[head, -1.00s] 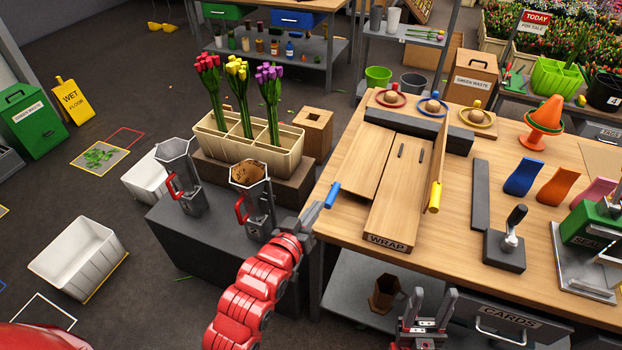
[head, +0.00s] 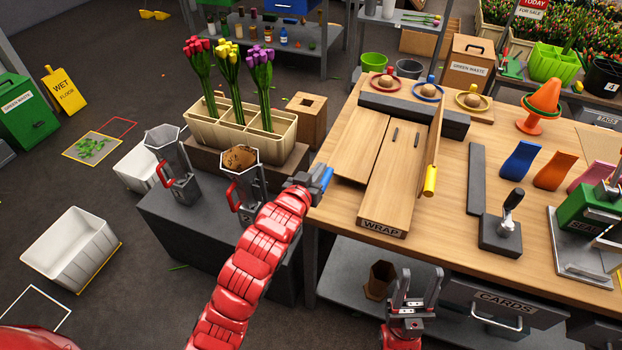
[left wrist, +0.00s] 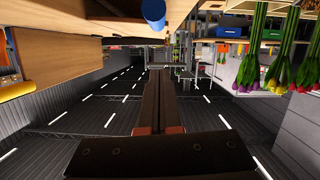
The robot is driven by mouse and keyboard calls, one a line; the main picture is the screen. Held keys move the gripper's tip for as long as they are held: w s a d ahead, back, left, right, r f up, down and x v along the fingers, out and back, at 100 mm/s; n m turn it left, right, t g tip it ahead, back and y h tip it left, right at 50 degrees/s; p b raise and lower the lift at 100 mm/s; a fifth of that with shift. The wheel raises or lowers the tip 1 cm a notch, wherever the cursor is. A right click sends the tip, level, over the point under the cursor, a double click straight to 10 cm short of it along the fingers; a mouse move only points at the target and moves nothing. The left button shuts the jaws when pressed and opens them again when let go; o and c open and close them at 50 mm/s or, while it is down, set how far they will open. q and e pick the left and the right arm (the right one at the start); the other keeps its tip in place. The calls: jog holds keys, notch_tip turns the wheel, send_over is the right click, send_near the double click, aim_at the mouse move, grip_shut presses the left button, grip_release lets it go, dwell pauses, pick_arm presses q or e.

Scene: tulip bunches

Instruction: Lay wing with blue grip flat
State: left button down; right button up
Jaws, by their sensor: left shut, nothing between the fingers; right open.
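The wrapping board (head: 391,190), marked WRAP, lies on the wooden table. Its left wing (head: 362,143) lies out to the left and looks flat or nearly flat. Its blue grip (head: 328,178) is at the table's left edge and shows at the top of the left wrist view (left wrist: 153,12). The other wing (head: 433,145), with a yellow grip (head: 430,180), stands up on the board's right. My left gripper (head: 318,177) is shut and empty, just left of the blue grip; I cannot tell whether they touch. My right gripper (head: 418,285) is open in front of the table.
A dark bar (head: 415,114) lies behind the board. A grey strip (head: 475,180) and a stamp (head: 508,220) are to its right.

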pick_arm(q)
jog(key=f, duration=0.4)
jog(key=shift+d+p, duration=0.25)
jog(key=shift+p, duration=0.1)
jog(key=shift+w+f, duration=0.1)
jog(key=shift+f, duration=0.1)
jog(key=shift+a+f+n+b, duration=0.1)
jog(key=shift+f+n+b, duration=0.35)
jog(key=shift+f, duration=0.65)
jog(key=shift+a, duration=0.1)
jog(key=shift+f, duration=0.1)
